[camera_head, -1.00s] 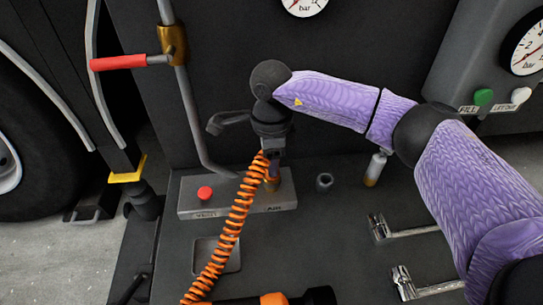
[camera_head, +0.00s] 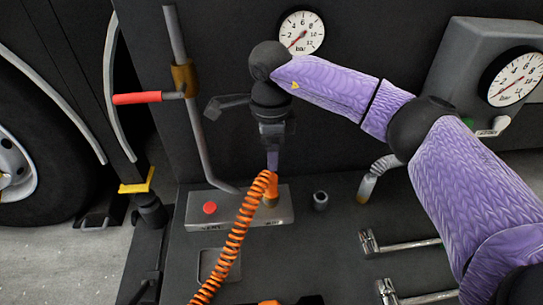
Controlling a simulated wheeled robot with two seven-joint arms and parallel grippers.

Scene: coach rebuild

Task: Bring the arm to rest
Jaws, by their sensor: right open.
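My right arm, in a purple knitted sleeve, comes in from the right. Its black wrist hangs down over the grey metal block (camera_head: 235,222) with the red button (camera_head: 209,208). My right gripper (camera_head: 272,166) points down just above the orange fitting (camera_head: 271,192) at the top of the orange coiled hose (camera_head: 237,236). The gripper is open, and its fingertips are partly hidden and small in view. The hose runs from the fitting down to the lower left. My left gripper is not in view.
A pipe with a red lever (camera_head: 139,98) stands at the left near the wheel (camera_head: 15,165). Two chrome tools (camera_head: 400,243) lie at the lower right. A small dark socket (camera_head: 320,201) and a bent grey pipe (camera_head: 376,176) stand right of the block. A gauge (camera_head: 302,33) hangs behind.

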